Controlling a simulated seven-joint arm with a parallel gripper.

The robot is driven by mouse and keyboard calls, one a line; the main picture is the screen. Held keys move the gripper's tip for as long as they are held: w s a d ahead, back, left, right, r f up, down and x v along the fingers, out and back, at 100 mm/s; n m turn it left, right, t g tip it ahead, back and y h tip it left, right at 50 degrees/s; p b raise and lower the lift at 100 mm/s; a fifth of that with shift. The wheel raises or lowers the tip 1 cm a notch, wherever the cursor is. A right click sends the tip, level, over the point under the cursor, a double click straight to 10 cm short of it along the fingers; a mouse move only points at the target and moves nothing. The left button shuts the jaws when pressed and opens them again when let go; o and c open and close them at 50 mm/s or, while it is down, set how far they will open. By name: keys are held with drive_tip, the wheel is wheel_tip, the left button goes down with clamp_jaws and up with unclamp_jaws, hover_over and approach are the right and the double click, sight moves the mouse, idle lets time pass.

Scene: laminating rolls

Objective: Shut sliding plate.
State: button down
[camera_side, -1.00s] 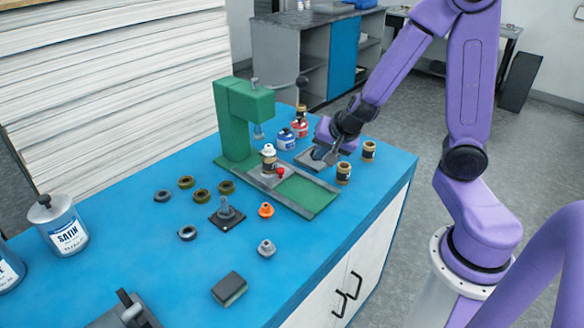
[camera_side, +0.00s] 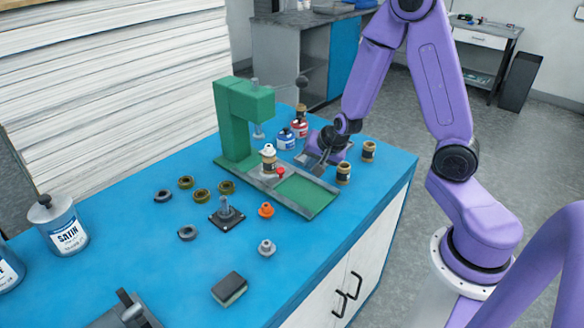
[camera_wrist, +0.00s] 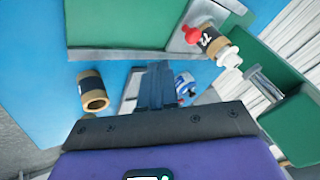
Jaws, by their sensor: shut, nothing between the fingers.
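The green press (camera_side: 236,120) stands on the blue bench, with its long base (camera_side: 305,192) running toward the lower right. The grey sliding plate (camera_side: 262,180) lies on this base near the column and bears a jar (camera_side: 269,160) with a white cap. A red knob (camera_side: 281,172) is at the plate's right end; it also shows in the wrist view (camera_wrist: 192,36). My gripper (camera_side: 316,160) is low over the bench, behind and to the right of the knob, apart from it. In the wrist view its fingers (camera_wrist: 156,75) are together and empty.
Two brown jars (camera_side: 343,173) (camera_side: 368,151) stand right of my gripper. Blue- and red-labelled bottles (camera_side: 286,139) (camera_side: 299,127) stand to its left. A grey tray (camera_wrist: 130,95) lies under my fingers. Rings, an orange part (camera_side: 266,210) and a dark block (camera_side: 229,289) lie in front of the press.

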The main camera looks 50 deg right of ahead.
sight(280, 169)
drive_tip(key=x, duration=0.4)
drive_tip(key=shift+s, duration=0.1)
drive_tip(key=shift+w+a+f, duration=0.1)
drive_tip(key=shift+w+a, duration=0.2)
drive_tip(key=shift+w, duration=0.25)
drive_tip(key=shift+w+a+f, duration=0.1)
drive_tip(key=shift+w+a, duration=0.2)
drive_tip(key=shift+w, duration=0.2)
drive_tip(key=shift+w+a+f, duration=0.15)
drive_tip(key=shift+w+a, duration=0.2)
drive_tip(key=shift+w, duration=0.4)
drive_tip(key=shift+w, duration=2.3)
